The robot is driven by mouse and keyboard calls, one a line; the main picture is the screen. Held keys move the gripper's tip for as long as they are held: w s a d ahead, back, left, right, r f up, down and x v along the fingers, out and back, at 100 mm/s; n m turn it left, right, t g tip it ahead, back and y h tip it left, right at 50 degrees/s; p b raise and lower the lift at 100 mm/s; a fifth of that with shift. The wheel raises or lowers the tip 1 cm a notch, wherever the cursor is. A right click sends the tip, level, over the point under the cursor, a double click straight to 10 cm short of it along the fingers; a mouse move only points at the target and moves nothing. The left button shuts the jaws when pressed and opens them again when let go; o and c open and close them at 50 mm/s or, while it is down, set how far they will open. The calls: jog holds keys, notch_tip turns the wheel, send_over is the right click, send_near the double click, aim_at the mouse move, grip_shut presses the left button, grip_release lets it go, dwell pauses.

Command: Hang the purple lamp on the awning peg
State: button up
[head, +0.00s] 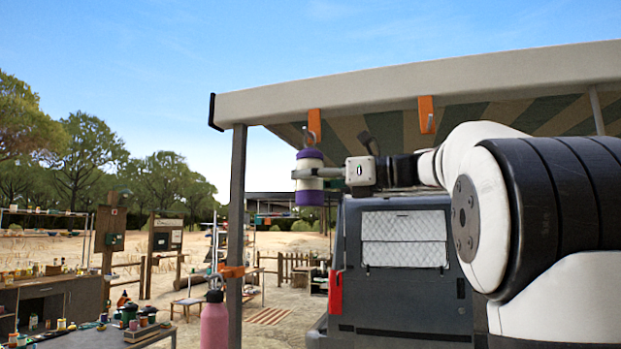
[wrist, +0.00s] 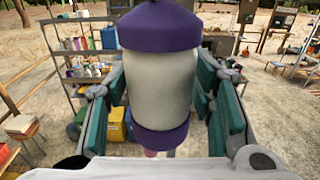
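The purple lamp (head: 309,194) has a white middle and purple top and bottom, and hangs upright in the air below the awning's front edge. It fills the middle of the wrist view (wrist: 160,85). My gripper (head: 312,173) is around its white middle, with teal finger pads (wrist: 168,88) at both sides, seemingly touching it. An orange awning peg (head: 314,121) is right above the lamp in the head view. The lamp's small top loop overlaps the peg's lower end; I cannot tell whether it is on the peg. A second orange peg (head: 427,114) is farther right.
The awning (head: 400,90) spans overhead, with a dark post (head: 237,200) left of the lamp. A pink bottle (head: 214,322) hangs by an orange clamp (head: 232,271) on that post. The grey van (head: 405,285) stands behind my arm. Cluttered tables (head: 50,290) are at far left.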

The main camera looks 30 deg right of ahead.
jog(key=shift+o, duration=0.8)
jog(key=v, duration=0.7)
jog(key=shift+s, duration=0.2)
jog(key=shift+d, duration=0.15)
